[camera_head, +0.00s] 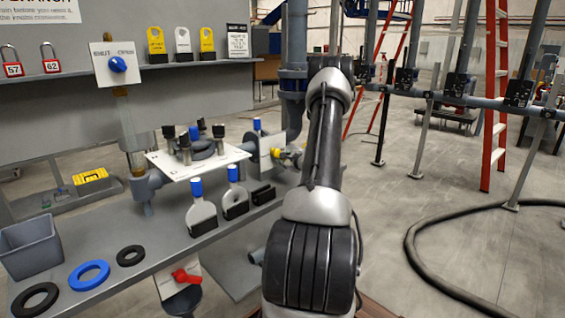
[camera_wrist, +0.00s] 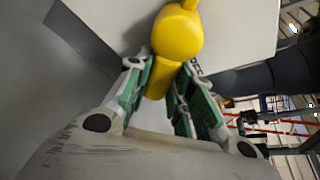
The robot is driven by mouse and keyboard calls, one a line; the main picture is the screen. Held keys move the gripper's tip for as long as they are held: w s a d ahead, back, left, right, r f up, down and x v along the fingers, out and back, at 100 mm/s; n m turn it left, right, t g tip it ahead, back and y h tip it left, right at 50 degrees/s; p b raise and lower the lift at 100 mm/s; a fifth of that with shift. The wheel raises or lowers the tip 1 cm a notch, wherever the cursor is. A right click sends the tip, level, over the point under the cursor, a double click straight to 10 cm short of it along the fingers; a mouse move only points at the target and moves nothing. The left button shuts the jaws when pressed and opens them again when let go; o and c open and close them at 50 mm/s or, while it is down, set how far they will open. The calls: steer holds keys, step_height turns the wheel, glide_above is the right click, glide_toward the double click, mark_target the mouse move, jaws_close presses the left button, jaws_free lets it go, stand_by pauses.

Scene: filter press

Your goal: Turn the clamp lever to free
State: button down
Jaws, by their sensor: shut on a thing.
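The yellow clamp lever (camera_wrist: 178,35) has a round hub and a short grip, in front of a pale plate (camera_wrist: 110,20) in the wrist view. My gripper (camera_wrist: 163,70) has its green-padded fingers on both sides of the lever's grip and is shut on it. A little dark lettering on the plate is partly covered by a finger. In the head view the yellow lever (camera_head: 279,156) shows small, just left of my arm, beside the pipe fitting. My arm hides most of the gripper there.
A white plate with black knobs (camera_head: 200,160) and blue-handled paddles (camera_head: 237,196) stand left of my arm. A blue knob (camera_head: 117,64) and red padlocks (camera_head: 50,64) are further left. A red-handled valve (camera_head: 186,276) sits low in front. A black hose (camera_head: 440,268) lies on the right floor.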

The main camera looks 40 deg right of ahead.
steer(key=shift+d+r+n, duration=0.1)
steer(key=shift+r+n, duration=0.05)
steer(key=shift+n, duration=0.15)
stand_by(0.4)
steer(key=c, duration=1.2)
jaws_free()
steer(key=shift+c, duration=0.2)
steer(key=shift+s, duration=0.1)
steer(key=v, duration=1.1)
steer(key=shift+s+a, duration=0.2)
steer(key=shift+s, duration=0.2)
